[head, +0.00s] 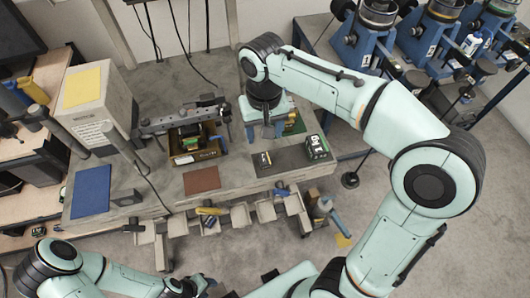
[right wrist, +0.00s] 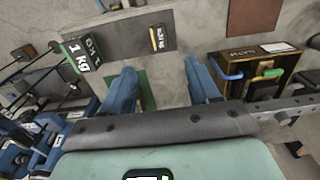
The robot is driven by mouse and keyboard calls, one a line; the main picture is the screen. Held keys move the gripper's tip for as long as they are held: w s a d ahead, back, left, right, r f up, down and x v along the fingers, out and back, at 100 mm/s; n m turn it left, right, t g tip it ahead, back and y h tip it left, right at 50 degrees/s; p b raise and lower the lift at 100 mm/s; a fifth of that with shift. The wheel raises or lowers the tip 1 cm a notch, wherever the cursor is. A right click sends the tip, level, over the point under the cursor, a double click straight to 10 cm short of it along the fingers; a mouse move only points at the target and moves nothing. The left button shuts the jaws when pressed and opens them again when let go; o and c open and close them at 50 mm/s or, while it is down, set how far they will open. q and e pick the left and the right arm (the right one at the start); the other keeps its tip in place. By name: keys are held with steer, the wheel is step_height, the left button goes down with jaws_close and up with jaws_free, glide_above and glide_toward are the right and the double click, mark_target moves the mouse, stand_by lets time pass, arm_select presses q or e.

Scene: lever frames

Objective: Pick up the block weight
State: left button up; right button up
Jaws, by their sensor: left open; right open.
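A small brass block weight with a dark label (right wrist: 157,38) lies on a grey mat; it also shows in the head view (head: 262,160). A larger black and green 1 kg weight (head: 316,147) stands on the same mat, at the left in the right wrist view (right wrist: 80,52). My right gripper (right wrist: 163,88) is open and empty above the bench, over a green patch; in the head view (head: 265,127) it is behind the grey mat. My left gripper (head: 208,284) is at the bottom edge, small and partly cut off, away from the weights.
A black and gold open box (head: 195,150) with coloured handles stands left of my right gripper in the head view. Brown (head: 201,180) and blue (head: 90,192) mats lie on the bench (head: 150,170). A pale cabinet (head: 97,100) stands at left. Blue machines (head: 440,35) line the back right.

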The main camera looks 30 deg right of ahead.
glide_above(265, 159)
steer(key=f, duration=0.6)
steer(key=shift+s+a+b, duration=0.15)
steer(key=shift+s+b, duration=0.05)
steer(key=shift+b, duration=0.2)
steer(key=f, duration=0.5)
steer(key=shift+w+f, duration=0.25)
steer(key=shift+f, duration=0.1)
jaws_close()
